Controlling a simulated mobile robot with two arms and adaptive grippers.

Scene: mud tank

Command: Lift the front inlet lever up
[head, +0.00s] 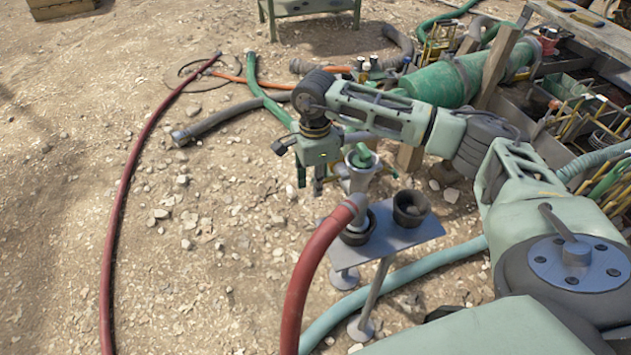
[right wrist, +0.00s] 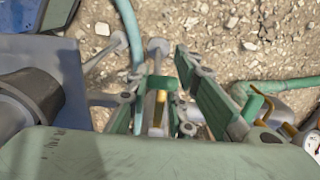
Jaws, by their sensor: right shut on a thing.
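My right gripper (head: 311,183) points down just left of the fitting. In the right wrist view its green fingers (right wrist: 163,100) stand on either side of a narrow yellow lever (right wrist: 159,108), and the gripper is shut on it. In the head view the lever is mostly hidden by the gripper. My left gripper is out of view.
The small grey stand (head: 414,235) carries a dark cup (head: 411,207). A pale green hose (head: 418,280) runs past its legs. A large green tank (head: 445,80) and crowded bins (head: 575,85) are behind. The stony ground (head: 200,270) at left is open.

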